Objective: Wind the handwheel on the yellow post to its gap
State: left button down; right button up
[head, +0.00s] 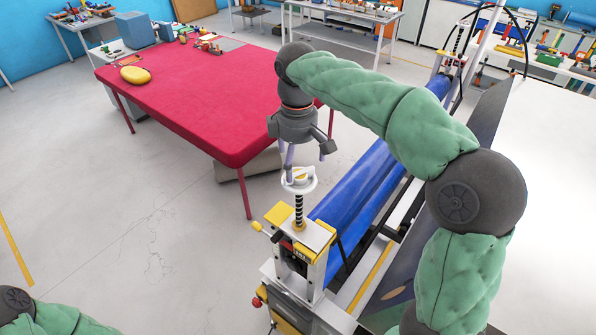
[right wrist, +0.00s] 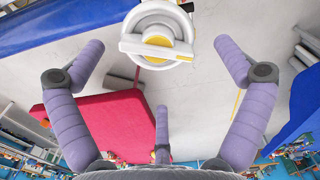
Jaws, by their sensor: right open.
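The handwheel (head: 299,181) is a white ring with a yellow hub and a crossbar. It sits on top of a dark threaded screw (head: 299,212) above the near yellow-and-white post (head: 316,238). My right gripper (head: 305,162) points down just above the handwheel, fingers spread. In the right wrist view the handwheel (right wrist: 157,36) lies toward the top, between the two side fingers of my open right gripper (right wrist: 160,65). Nothing is between the fingertips, and I see no contact. The gap scale cannot be read. Only part of my left arm shows; its gripper is out of view.
A long blue roll (head: 365,190) runs from the near post to a far post (head: 449,62). A red table (head: 200,95) with a yellow object (head: 135,75) stands at left. A white board (head: 550,180) is at right. The floor at left is open.

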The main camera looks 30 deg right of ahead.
aim_at(300, 171)
notch_tip(300, 171, up, 6)
jog(key=shift+r, duration=0.25)
dwell(0.4)
jog(key=m, duration=0.3)
jog(key=m+b, duration=0.1)
jog(key=m, duration=0.3)
jog(key=m+b, duration=0.1)
jog(key=m, duration=0.3)
jog(key=shift+d+f, duration=0.2)
jog(key=shift+f, duration=0.1)
jog(key=m, duration=0.4)
jog(key=shift+d+m+b, duration=0.1)
jog(key=shift+m+b, duration=0.25)
jog(key=shift+m, duration=0.05)
notch_tip(300, 171, down, 11)
jog(key=shift+r, duration=0.1)
jog(key=c, duration=1)
